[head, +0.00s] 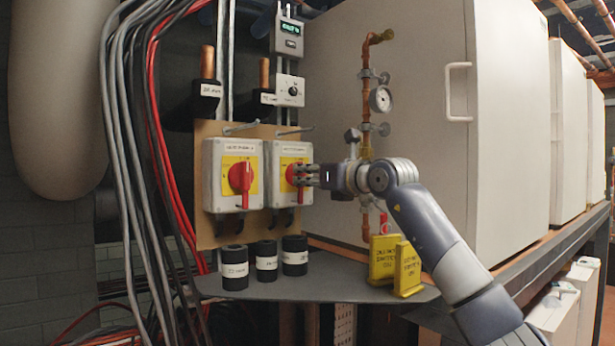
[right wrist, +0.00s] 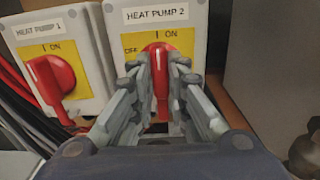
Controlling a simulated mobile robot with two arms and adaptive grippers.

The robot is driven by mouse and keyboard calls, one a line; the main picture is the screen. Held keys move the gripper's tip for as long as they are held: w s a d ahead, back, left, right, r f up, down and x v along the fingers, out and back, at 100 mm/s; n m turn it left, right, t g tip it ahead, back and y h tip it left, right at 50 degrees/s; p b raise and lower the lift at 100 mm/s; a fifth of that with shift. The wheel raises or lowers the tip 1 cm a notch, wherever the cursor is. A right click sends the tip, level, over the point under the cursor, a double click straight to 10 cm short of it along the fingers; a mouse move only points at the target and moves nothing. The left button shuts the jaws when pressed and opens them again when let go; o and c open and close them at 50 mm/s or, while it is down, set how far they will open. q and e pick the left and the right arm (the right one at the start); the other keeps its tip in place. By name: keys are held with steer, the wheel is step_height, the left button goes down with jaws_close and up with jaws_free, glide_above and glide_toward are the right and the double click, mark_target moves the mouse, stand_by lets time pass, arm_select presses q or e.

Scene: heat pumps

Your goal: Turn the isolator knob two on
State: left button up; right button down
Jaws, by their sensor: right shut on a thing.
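The isolator knob two is a red rotary handle on a yellow plate, on the grey box labelled HEAT PUMP 2 (right wrist: 200,15). In the right wrist view the knob (right wrist: 157,62) stands roughly upright between the fingers, its top close to the I ON mark, with OFF to its left. My right gripper (right wrist: 160,80) is shut on this knob, one finger on each side. In the head view the gripper (head: 306,174) reaches the right-hand box (head: 277,200) from the right and hides much of the knob (head: 290,173). My left gripper is not in view.
The HEAT PUMP 1 box (head: 219,202) with its red knob (head: 241,178) is close on the left. Black labelled cylinders (head: 235,268) and yellow signs (head: 384,260) stand on the shelf below. A copper pipe with a gauge (head: 380,99) runs behind my right arm.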

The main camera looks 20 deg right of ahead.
steer(key=shift+f, duration=0.1)
steer(key=c, duration=1.6)
jaws_free()
steer(key=shift+o, duration=0.2)
steer(key=shift+s, duration=0.15)
steer(key=v, duration=1.1)
steer(key=shift+s+d, duration=0.15)
steer(key=shift+s, duration=0.2)
